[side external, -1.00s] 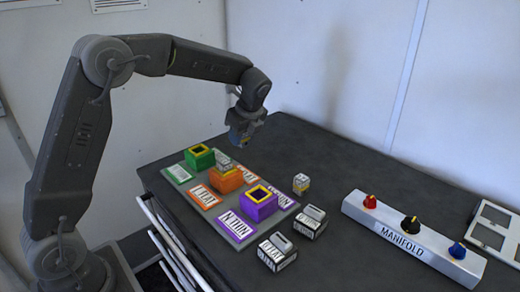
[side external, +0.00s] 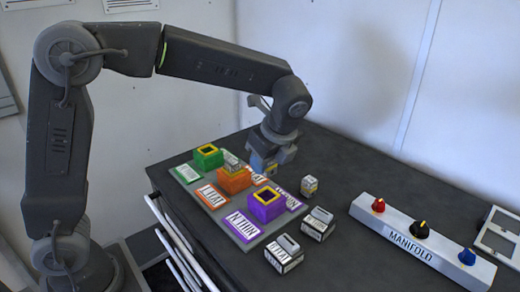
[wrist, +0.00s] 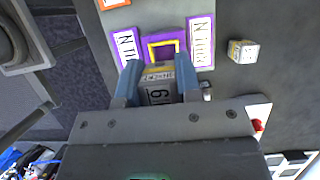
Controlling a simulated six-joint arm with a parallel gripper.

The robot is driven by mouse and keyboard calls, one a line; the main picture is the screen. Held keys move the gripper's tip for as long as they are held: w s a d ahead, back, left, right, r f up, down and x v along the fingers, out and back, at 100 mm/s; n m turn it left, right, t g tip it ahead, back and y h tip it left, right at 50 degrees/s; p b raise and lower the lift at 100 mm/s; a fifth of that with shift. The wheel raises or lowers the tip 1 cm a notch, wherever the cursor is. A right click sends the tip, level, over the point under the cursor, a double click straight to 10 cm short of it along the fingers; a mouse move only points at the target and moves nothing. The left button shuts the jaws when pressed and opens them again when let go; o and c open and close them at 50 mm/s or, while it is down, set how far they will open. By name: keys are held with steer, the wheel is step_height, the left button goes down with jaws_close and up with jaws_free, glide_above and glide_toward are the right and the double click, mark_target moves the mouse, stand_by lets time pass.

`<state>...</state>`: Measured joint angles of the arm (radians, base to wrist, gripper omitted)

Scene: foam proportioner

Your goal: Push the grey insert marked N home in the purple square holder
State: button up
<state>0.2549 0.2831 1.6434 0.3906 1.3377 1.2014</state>
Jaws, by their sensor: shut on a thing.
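My gripper (side external: 262,170) is shut on a small grey insert (wrist: 159,88) with a yellow band, held between the blue fingers in the wrist view. A dark character on its face looks like a 6 or 9; I cannot make out an N. The purple square holder (side external: 266,212) has a yellow rim and a dark, empty opening in the side view. In the wrist view the purple holder (wrist: 181,38) lies beyond the held insert, partly covered by it. In the side view my gripper is low behind the orange holder, apart from the purple one, and hides the insert.
The orange holder (side external: 233,184) has an insert in it. The green holder (side external: 208,161) looks empty. Another small block (side external: 309,186) and two larger labelled blocks (side external: 284,257) (side external: 318,225) stand on the table. The manifold (side external: 420,243) with three knobs is at the right.

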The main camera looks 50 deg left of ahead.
mark_target(261, 190)
steer(key=shift+f, duration=3)
steer(key=o, duration=1.3)
steer(key=shift+o, duration=0.2)
steer(key=shift+r, duration=0.1)
steer(key=shift+r, duration=2.9)
